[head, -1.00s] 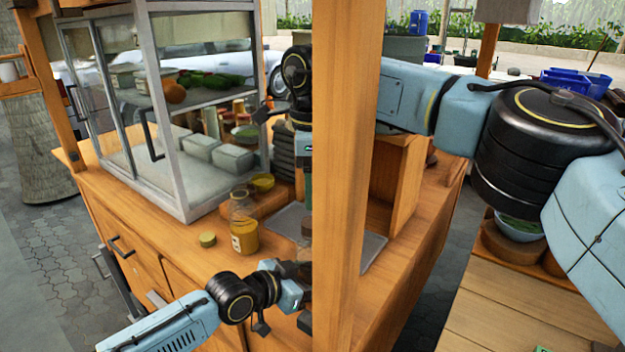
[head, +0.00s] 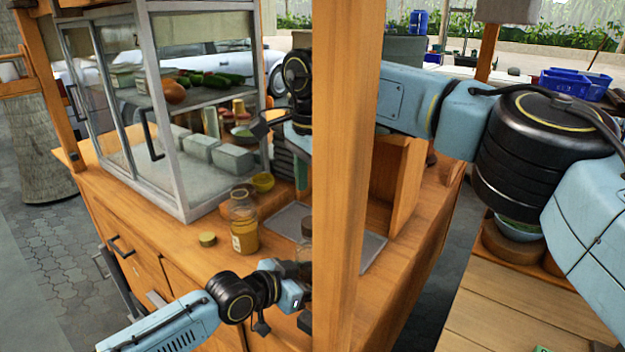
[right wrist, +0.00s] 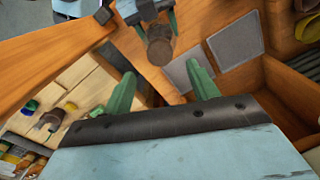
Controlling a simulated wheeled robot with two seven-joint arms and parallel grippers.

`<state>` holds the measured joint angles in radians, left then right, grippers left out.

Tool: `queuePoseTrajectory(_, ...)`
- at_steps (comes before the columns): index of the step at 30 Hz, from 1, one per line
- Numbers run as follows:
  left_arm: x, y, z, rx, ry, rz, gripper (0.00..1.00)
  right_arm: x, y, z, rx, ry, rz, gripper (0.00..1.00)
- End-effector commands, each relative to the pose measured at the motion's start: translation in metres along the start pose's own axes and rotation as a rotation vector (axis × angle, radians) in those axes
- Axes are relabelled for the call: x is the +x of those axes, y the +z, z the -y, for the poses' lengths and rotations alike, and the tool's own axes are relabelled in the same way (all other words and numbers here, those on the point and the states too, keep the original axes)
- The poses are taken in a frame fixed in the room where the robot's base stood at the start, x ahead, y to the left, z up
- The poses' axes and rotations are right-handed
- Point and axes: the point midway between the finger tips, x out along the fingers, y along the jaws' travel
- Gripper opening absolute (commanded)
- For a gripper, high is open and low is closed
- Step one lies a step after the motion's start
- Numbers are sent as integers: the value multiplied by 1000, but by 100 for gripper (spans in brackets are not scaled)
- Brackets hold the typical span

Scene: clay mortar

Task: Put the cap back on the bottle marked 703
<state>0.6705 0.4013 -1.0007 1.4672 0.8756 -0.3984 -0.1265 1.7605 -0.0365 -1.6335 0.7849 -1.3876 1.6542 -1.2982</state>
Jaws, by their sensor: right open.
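A glass bottle (head: 244,228) with amber contents and a pale label stands upright on the counter; I cannot read its marking. A flat yellowish cap (head: 207,239) lies on the counter to its left. My left gripper (head: 303,283) is low by the wooden post, its fingers mostly hidden. In the right wrist view, its green fingers (right wrist: 158,24) are around a brown cylindrical bottle (right wrist: 159,50). That bottle's dark top (head: 306,227) shows partly beside the post. My right gripper (right wrist: 163,87) is open and empty, its green fingers apart, above and short of the brown bottle.
The wooden post (head: 345,180) crosses the head view and hides the area between my grippers. A glass display case (head: 200,110) stands behind the bottle. A grey tray (head: 372,247) lies on the counter (head: 150,215).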

Motion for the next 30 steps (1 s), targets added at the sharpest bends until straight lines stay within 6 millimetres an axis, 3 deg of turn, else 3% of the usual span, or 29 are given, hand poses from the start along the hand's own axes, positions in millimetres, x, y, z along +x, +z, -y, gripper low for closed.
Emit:
queuePoseTrajectory(12,0,1,0,0,0,3,0,61,0,-1,1,3,0,59)
queuePoseTrajectory(25,0,1,0,0,0,3,0,71,0,0,1,1,0,59)
queuePoseTrajectory(30,0,1,0,0,0,3,0,71,0,0,1,1,0,39)
